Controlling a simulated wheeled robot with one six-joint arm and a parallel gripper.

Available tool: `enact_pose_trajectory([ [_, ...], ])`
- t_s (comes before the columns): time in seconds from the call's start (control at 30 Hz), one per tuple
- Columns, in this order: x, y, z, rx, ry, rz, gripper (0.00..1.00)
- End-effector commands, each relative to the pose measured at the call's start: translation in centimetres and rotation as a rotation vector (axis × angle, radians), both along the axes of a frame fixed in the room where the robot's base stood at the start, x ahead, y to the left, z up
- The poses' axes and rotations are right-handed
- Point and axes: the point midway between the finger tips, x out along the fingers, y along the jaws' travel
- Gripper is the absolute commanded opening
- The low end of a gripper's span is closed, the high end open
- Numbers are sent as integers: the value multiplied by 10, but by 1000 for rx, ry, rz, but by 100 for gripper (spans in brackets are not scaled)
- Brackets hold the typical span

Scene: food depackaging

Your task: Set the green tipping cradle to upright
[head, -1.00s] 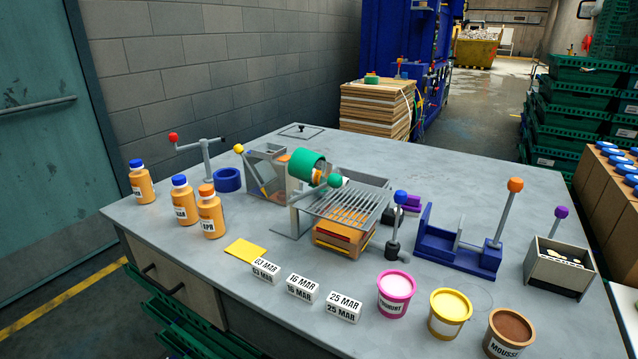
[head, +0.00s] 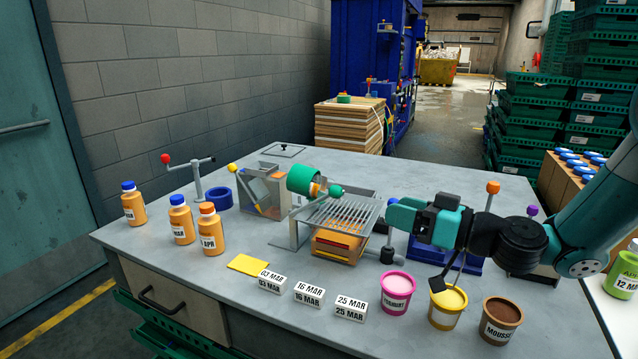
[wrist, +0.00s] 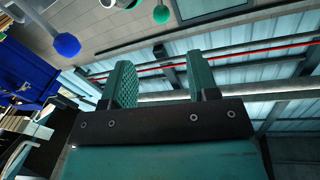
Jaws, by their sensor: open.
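The green tipping cradle (head: 303,179) is a green cup on a stand above the slatted grate (head: 340,215). It is tilted, its open end facing down and right, with an orange bottle end showing at its mouth. A green ball knob (head: 337,191) sits on its right side. My gripper (head: 393,215) is to the right of the cradle, near the grate's right edge, and apart from the knob. In the wrist view its two teal fingers (wrist: 160,70) are spread with nothing between them. A green ball (wrist: 161,14) shows beyond them, with a blue ball (wrist: 66,44) to the left.
Three orange bottles (head: 181,221) stand at the left. Date blocks (head: 308,294) and pots (head: 397,290) line the front. A clear bin (head: 264,192) with a yellow-knobbed lever stands left of the cradle. A blue fixture (head: 467,262) is partly hidden behind my arm.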

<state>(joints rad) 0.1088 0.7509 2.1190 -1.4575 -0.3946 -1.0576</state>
Motion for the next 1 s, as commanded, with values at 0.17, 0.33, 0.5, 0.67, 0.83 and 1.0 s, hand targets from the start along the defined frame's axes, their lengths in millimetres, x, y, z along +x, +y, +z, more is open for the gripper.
enact_pose_trajectory([
  [0.17,13,27,9,-1,3,7,54],
  [0.33,29,59,5,-3,-1,9,54],
  [0.5,48,93,5,-2,-1,8,54],
  [0.67,62,118,4,-2,0,7,54],
  [0.83,72,133,2,-2,1,6,54],
  [1.0,75,138,0,-2,1,5,54],
])
